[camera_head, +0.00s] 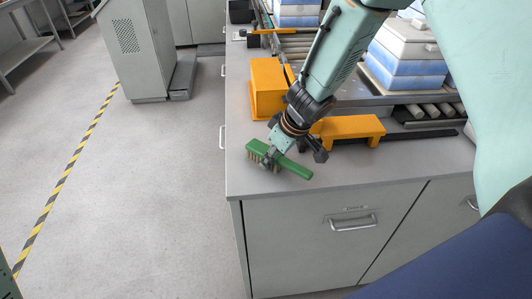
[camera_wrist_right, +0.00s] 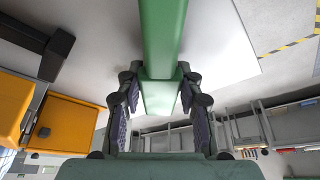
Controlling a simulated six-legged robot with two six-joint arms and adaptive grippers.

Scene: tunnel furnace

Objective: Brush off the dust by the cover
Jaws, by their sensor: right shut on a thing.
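A green brush (camera_head: 279,159) with short pale bristles is near the front left corner of the grey worktop. My right gripper (camera_head: 270,155) is shut on it, with the handle pointing right and toward the front edge. In the right wrist view the green brush (camera_wrist_right: 160,92) runs between the two dark fingers of my gripper (camera_wrist_right: 160,95). I cannot tell whether the bristles touch the worktop. An orange cover (camera_head: 349,128) on short legs stands on the worktop just right of my gripper. No dust can be made out. My left gripper is not in view.
An orange box (camera_head: 268,88) stands behind my right gripper. A roller conveyor (camera_head: 432,110) with stacked blue and white boxes (camera_head: 405,55) runs behind the cover. The worktop (camera_head: 240,178) is bare near its front left corner. Open floor lies to the left.

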